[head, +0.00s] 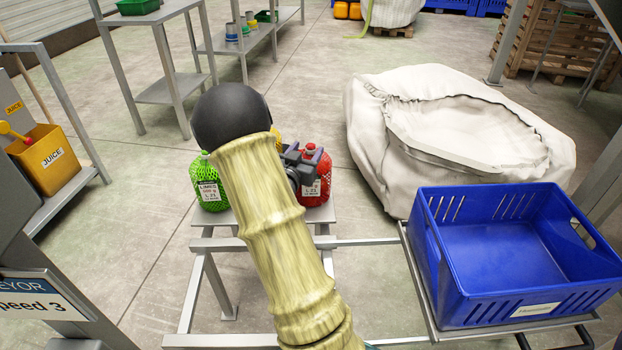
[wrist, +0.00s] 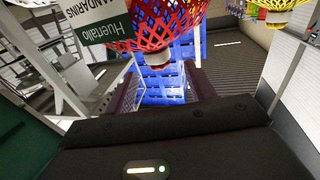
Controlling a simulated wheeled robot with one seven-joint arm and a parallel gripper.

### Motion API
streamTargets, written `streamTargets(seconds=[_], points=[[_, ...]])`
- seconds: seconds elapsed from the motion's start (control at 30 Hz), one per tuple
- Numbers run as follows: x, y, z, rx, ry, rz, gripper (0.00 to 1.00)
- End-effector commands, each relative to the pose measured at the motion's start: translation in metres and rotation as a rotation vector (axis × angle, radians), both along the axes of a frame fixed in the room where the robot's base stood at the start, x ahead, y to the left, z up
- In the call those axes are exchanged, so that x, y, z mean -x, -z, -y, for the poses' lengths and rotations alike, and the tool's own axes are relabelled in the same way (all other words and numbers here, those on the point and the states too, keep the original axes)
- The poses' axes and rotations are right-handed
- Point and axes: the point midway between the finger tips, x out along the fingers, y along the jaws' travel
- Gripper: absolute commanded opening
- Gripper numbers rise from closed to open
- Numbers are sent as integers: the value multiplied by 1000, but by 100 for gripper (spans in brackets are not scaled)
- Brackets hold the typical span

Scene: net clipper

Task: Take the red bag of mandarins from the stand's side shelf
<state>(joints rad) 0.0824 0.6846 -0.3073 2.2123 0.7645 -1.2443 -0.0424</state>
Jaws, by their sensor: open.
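The red net bag of mandarins (head: 322,183) stands at the right end of the small side shelf (head: 321,214), its white label facing me. In the wrist view the red bag (wrist: 152,25) fills the top middle, with its label (wrist: 103,22) and a pale clip (wrist: 158,60). My gripper (head: 301,158) is open at the upper part of the red bag, partly covering it. In the wrist view its two dark fingers (wrist: 160,88) stand apart, with the clip between their lines; I cannot tell whether they touch the bag.
A green net bag labelled limes (head: 208,183) stands left on the shelf. A yellow bag (head: 276,138), mostly hidden behind my arm, is between them. A blue crate (head: 487,290) stands at right, and a large white sack (head: 450,135) lies behind it. Open floor lies behind the shelf.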

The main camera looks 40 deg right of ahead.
Motion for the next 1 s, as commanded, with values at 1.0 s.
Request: streamTargets(seconds=[1.0], points=[[-20, -1, 33, 0, 0, 0, 17]])
